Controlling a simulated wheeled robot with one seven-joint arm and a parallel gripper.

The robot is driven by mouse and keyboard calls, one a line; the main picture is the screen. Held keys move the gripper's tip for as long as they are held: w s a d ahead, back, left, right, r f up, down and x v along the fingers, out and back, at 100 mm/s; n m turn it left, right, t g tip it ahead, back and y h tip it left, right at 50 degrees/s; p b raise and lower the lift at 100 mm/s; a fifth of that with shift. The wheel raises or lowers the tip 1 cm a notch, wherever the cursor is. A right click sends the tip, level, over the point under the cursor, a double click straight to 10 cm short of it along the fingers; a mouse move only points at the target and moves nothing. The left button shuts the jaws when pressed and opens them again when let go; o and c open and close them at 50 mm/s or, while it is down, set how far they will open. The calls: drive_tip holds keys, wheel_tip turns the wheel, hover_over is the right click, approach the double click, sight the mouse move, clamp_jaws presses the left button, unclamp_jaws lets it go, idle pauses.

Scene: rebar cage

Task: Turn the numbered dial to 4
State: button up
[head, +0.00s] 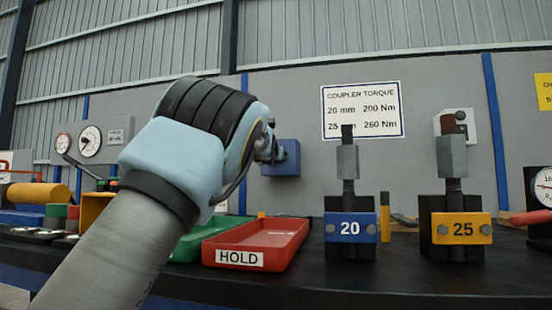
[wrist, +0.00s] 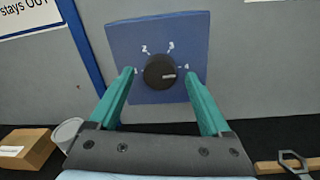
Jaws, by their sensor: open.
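The numbered dial (wrist: 159,72) is a round black knob on a blue square plate (wrist: 158,32) fixed to the grey wall panel. In the wrist view the numbers 2, 3 and 4 show around it, and the left finger partly covers the 1. The knob's pale mark points right, towards the side of the 4; I cannot tell if it lines up exactly. My gripper (wrist: 159,74) is open, with one green finger on each side of the knob and gaps between. In the head view the plate (head: 289,168) shows behind my gripper (head: 276,149), and the knob is hidden.
Below stand a red HOLD tray (head: 270,240), a green tray (head: 196,246), and couplers on a blue 20 block (head: 350,228) and a yellow 25 block (head: 462,229). The wrist view shows a cardboard box (wrist: 25,148) at lower left.

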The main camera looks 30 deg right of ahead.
drive_tip(key=b+v, duration=0.5)
drive_tip(key=v, duration=0.5)
drive_tip(key=shift+s+a, duration=0.2)
